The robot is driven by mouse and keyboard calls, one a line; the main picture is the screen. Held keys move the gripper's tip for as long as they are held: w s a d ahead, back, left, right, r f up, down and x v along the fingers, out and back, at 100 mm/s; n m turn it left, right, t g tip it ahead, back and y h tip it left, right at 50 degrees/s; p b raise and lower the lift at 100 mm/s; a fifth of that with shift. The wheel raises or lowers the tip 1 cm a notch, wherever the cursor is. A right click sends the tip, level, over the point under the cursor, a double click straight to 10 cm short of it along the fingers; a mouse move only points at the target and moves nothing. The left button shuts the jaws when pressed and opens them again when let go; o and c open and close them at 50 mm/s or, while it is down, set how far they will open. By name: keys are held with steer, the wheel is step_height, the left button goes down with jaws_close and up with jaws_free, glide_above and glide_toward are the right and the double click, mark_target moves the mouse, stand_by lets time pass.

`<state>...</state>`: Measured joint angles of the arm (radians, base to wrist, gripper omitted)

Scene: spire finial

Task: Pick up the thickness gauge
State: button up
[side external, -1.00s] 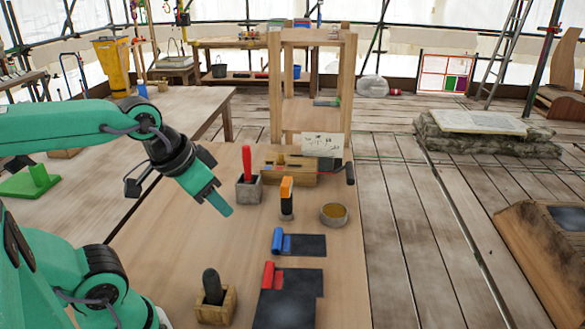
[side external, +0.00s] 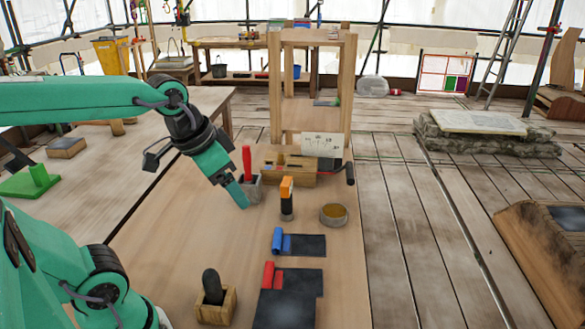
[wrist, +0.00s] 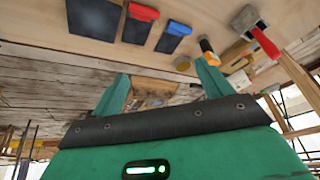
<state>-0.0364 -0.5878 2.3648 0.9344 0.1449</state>
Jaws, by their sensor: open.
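I cannot tell for certain which tool is the thickness gauge. An upright orange and black tool (side external: 287,198) stands on the bench, and it shows in the wrist view (wrist: 208,50). A red-handled tool (side external: 247,163) stands in a grey block (side external: 253,190), also in the wrist view (wrist: 262,40). A blue-handled dark plate (side external: 300,244) and a red-handled dark plate (side external: 298,280) lie flat nearer the front. My gripper (side external: 241,199) is open and empty, above the bench, overlapping the grey block's left side in the side view. Its two fingers are apart in the wrist view (wrist: 162,85).
A round tin (side external: 334,214) sits right of the orange tool. A wooden box (side external: 288,179) with a card (side external: 323,145) stands behind. A black-handled piece in a wooden block (side external: 216,305) and a dark slab (side external: 285,310) are in front. The bench's middle left is bare.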

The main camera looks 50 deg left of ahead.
steer(key=w+a+m+g, duration=0.2)
steer(key=w+a, duration=0.1)
steer(key=w, duration=0.5)
steer(key=m+g, duration=0.3)
steer(key=m, duration=0.3)
glide_above(287, 181)
steer(key=f, duration=0.9)
steer(key=shift+s+d+f, duration=0.2)
steer(key=shift+s+f, duration=0.15)
steer(key=shift+s, duration=0.05)
steer(key=shift+w+a+f+m, duration=0.25)
steer(key=shift+a+f+m, duration=0.05)
steer(key=shift+f+m, duration=0.1)
steer(key=shift+w+f, duration=0.1)
steer(key=shift+f, duration=3.75)
steer(key=c, duration=1.2)
steer(key=shift+o, duration=0.2)
